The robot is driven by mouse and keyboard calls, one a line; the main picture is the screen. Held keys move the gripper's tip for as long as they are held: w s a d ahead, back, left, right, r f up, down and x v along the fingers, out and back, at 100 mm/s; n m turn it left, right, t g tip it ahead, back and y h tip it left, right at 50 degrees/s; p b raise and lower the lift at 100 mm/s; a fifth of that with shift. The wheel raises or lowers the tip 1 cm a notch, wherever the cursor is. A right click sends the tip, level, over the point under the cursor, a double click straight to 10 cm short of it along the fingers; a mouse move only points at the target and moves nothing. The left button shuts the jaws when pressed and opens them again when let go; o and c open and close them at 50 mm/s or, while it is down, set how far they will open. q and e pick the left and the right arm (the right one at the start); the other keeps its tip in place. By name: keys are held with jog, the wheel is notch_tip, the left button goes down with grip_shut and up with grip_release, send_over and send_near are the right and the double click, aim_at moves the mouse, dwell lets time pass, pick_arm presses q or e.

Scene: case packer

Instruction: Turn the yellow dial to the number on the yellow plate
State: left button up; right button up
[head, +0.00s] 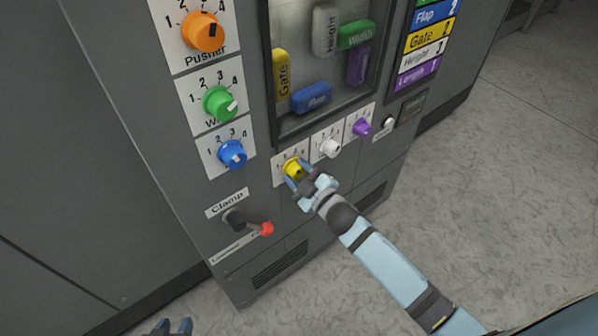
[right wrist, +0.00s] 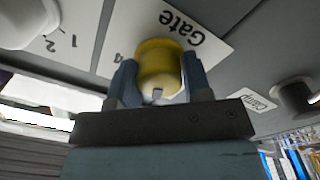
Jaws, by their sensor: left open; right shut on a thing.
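The yellow dial (head: 292,168) sits on a white plate low on the machine front, left of the white and purple dials. My right gripper (head: 298,178) is shut on it. In the right wrist view the fingers (right wrist: 160,82) stand on both sides of the yellow dial (right wrist: 160,62), with the Gate label (right wrist: 184,25) beside it. A pale pointer mark shows on the dial's near edge; the number it points at is hard to tell. The yellow Gate plate (head: 428,38) at upper right seems to read 2. My left gripper (head: 172,327) is open and empty at the bottom edge.
Orange (head: 203,31), green (head: 219,103) and blue (head: 232,154) dials are in a column on the left. White (head: 330,148) and purple (head: 362,127) dials are close on the right. A clamp lever with a red knob (head: 266,228) juts out below.

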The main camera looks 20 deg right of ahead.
jog(key=shift+w+r, duration=0.15)
jog(key=shift+r, duration=0.2)
jog(key=o, duration=0.9)
jog(key=shift+d, duration=0.1)
jog(key=shift+w+a+f, duration=0.1)
jog(key=shift+a+f, duration=0.1)
jog(key=shift+f, duration=0.05)
jog(key=shift+s+d, duration=0.15)
jog(key=shift+s, duration=0.25)
jog(key=v, duration=1.3)
jog(key=shift+f, duration=0.1)
